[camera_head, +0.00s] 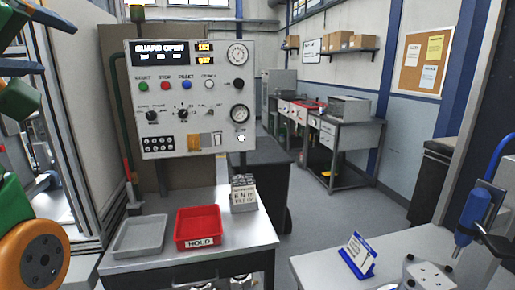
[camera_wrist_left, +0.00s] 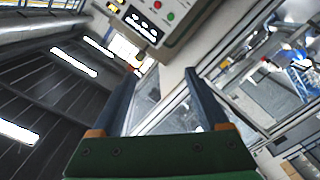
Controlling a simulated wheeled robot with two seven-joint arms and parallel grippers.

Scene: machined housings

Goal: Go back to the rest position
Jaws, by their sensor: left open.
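My left gripper (camera_head: 48,18) is at the top left corner of the head view, partly cut off by the frame edge, with my green and orange arm parts below it. In the left wrist view my left gripper (camera_wrist_left: 162,73) has its two dark fingers wide apart, with nothing between them. It is clear of the bench and the trays. My right gripper is not in view.
A blue tool (camera_head: 472,216) and a blue sign stand (camera_head: 358,256) are at the right. Floor between is clear.

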